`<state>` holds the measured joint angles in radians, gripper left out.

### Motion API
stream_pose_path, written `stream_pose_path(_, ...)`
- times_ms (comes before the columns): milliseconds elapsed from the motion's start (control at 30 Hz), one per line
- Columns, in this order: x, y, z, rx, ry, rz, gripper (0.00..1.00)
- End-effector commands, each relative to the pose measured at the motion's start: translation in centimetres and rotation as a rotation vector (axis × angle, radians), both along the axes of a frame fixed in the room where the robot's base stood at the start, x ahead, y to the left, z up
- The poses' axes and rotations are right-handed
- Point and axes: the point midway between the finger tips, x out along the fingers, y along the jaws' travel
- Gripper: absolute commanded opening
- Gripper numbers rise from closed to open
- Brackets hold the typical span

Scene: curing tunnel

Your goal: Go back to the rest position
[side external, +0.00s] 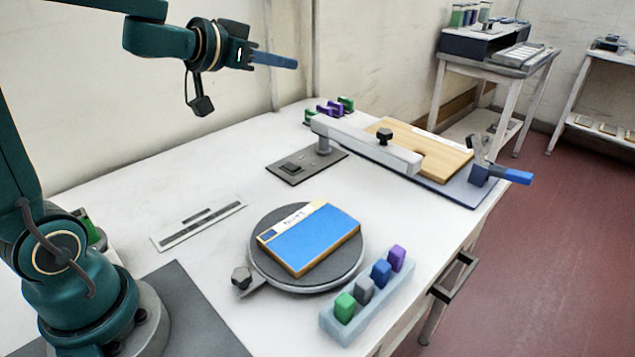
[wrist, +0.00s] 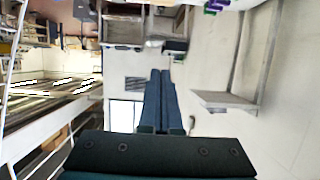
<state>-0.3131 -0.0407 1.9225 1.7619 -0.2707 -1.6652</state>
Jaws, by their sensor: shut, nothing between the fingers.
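My gripper (side external: 275,60) is held high above the back left of the white table in the side external view, pointing right. Its fingers are together and nothing is between them. In the wrist view the two blue fingers (wrist: 160,85) lie side by side, pointing away from the camera into the room. No object is near the fingertips.
A round turntable (side external: 345,270) carries a blue-topped block (side external: 312,238). A tray (side external: 345,325) of coloured pegs stands in front. A clamp bar (side external: 365,145) spans a wooden board (side external: 445,157) at the back right. The air around my gripper is clear.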

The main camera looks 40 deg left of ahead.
Motion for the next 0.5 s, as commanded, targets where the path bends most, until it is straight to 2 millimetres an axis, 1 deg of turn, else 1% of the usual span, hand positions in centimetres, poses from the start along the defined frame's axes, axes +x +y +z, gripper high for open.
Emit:
stream_pose_path(33,-0.8,-1.0,1.9,0.0,-0.063,0.031,0.0)
stream_pose_path(100,-2.1,-1.6,3.3,-0.004,-0.114,0.091,0.0)
stream_pose_path(167,-3.4,-1.9,3.9,-0.011,-0.131,0.148,0.0)
stream_pose_path(233,-5.2,-2.2,3.9,-0.022,-0.124,0.208,0.0)
stream_pose_path(267,-6.0,-2.3,3.7,-0.026,-0.112,0.231,0.0)
stream_pose_path(367,-8.9,-2.9,2.1,-0.045,-0.027,0.292,0.0)
stream_pose_path(467,-12.0,-4.1,-0.6,-0.063,0.111,0.311,0.0)
stream_pose_path(500,-13.3,-4.8,-1.9,-0.071,0.179,0.304,0.0)
